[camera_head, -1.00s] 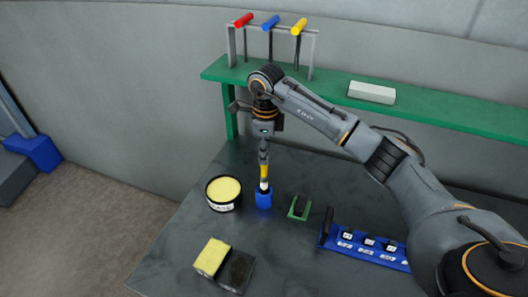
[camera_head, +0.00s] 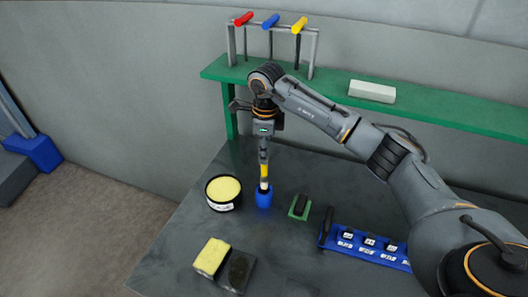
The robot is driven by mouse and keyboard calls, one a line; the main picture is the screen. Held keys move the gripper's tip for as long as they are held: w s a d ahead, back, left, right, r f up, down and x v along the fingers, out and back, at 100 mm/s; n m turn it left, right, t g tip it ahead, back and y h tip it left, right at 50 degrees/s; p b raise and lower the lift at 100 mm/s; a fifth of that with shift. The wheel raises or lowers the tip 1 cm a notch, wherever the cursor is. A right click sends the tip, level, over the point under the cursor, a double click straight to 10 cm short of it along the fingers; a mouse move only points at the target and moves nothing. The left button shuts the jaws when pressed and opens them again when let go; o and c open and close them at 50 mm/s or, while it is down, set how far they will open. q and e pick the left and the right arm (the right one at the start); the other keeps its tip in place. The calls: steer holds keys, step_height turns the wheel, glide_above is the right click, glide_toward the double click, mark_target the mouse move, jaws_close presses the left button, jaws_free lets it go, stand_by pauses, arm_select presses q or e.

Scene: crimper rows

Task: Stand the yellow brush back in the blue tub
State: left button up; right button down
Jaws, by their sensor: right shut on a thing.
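The yellow brush (camera_head: 264,171) is upright, with its pale lower end (camera_head: 264,185) at the mouth of the blue tub (camera_head: 264,198). The tub hides whatever part of the brush is inside it. The tub stands on the dark table. My right gripper (camera_head: 264,151) points straight down above the tub and is shut on the upper part of the brush. My left gripper is not in view.
A round tin with a yellow top (camera_head: 223,192) stands close left of the tub. A green block with a black grip (camera_head: 300,206) is to the right, beside a blue rack (camera_head: 365,246). A yellow sponge (camera_head: 212,256) lies in front. A green shelf (camera_head: 330,88) runs behind.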

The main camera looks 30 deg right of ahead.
mark_target(264, 180)
stand_by(0.6)
steer(key=shift+f+b, duration=2.75)
steer(key=shift+f, duration=0.8)
steer(key=c, duration=1.2)
jaws_free()
steer(key=shift+o, duration=0.2)
steer(key=shift+r, duration=0.1)
steer(key=r, duration=1.2)
steer(key=shift+s, duration=0.2)
